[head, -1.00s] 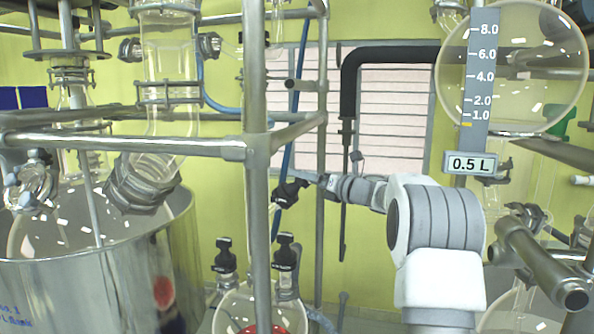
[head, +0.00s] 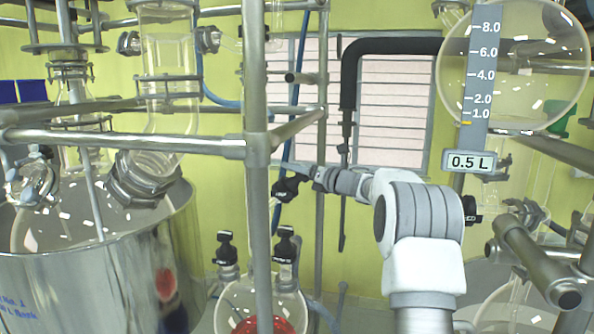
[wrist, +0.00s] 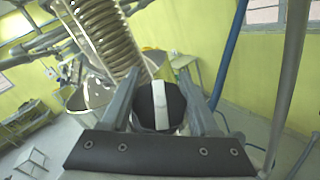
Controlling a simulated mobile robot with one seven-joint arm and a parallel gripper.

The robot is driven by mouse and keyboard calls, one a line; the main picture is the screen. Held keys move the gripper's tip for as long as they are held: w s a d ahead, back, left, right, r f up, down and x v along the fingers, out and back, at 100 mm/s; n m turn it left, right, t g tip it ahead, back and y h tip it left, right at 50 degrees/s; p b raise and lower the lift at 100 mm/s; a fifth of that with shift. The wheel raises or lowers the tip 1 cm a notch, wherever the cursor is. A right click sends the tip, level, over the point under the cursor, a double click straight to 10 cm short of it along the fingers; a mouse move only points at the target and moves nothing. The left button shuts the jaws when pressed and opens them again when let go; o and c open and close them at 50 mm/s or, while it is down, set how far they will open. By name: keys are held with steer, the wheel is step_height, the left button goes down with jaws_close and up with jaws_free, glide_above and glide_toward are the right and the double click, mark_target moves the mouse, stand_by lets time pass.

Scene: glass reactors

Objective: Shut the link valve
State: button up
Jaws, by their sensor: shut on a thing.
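In the wrist view my gripper (wrist: 160,82) is shut on the knob, with one finger on each side. The fingertips' exact contact with the knob is hard to see.
A steel post (head: 257,120) stands just left of the valve. A round glass flask (head: 262,303) with black-capped necks is below. A large steel vessel (head: 95,265) fills the lower left. A level gauge (head: 478,80) and glass globe stand at the right.

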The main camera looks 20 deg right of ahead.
mark_target(305, 176)
steer(key=shift+c, duration=1.3)
steer(key=shift+m+h, duration=0.3)
steer(key=m+h, duration=0.2)
steer(key=m, duration=0.1)
steer(key=m+h, duration=0.1)
steer(key=shift+w+d+f+h, duration=0.1)
steer(key=shift+d+h, duration=0.15)
steer(key=shift+h, duration=0.05)
steer(key=shift+s+d+f+m+g+h, duration=0.1)
steer(key=shift+d+f+m+g+h, duration=0.15)
steer(key=shift+m+g+h, duration=1.1)
steer(key=shift+s+d+f+m+g+h, duration=0.1)
steer(key=shift+d+f+m+g+h, duration=0.4)
steer(key=shift+m, duration=1.4)
steer(key=shift+s+d+f+m+g+h, duration=0.1)
steer(key=shift+m+g+h, duration=1.1)
steer(key=shift+m, duration=0.45)
steer(key=shift+m, duration=0.3)
steer(key=o, duration=1.4)
